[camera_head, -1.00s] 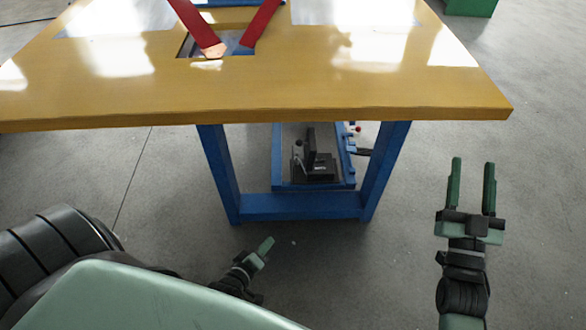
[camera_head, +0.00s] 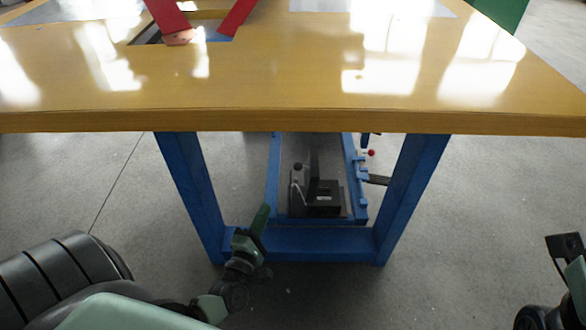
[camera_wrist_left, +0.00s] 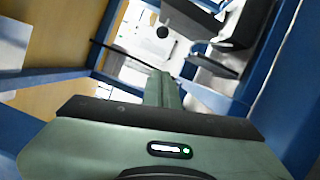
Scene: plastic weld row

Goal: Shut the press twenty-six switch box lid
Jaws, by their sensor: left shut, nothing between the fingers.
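The switch box (camera_head: 327,203) is a small black box low under the table, inside the blue frame. A dark upright panel, which looks like its lid (camera_head: 314,165), stands open above it. A small dark knob (camera_head: 297,167) is at its left. My left gripper (camera_head: 261,217) is shut and empty, in front of the frame's lower bar, left of and nearer than the box. In the left wrist view its green fingers (camera_wrist_left: 160,88) are together, apart from dark box parts (camera_wrist_left: 195,20) at upper right. Of my right arm only a piece shows at the right edge; its fingers are out of frame.
The yellow tabletop (camera_head: 300,118) overhangs the box. Blue table legs (camera_head: 190,195) stand on both sides, joined by a low blue crossbar (camera_head: 310,242). A red-tipped lever (camera_head: 371,153) is right of the box. The grey floor in front is open.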

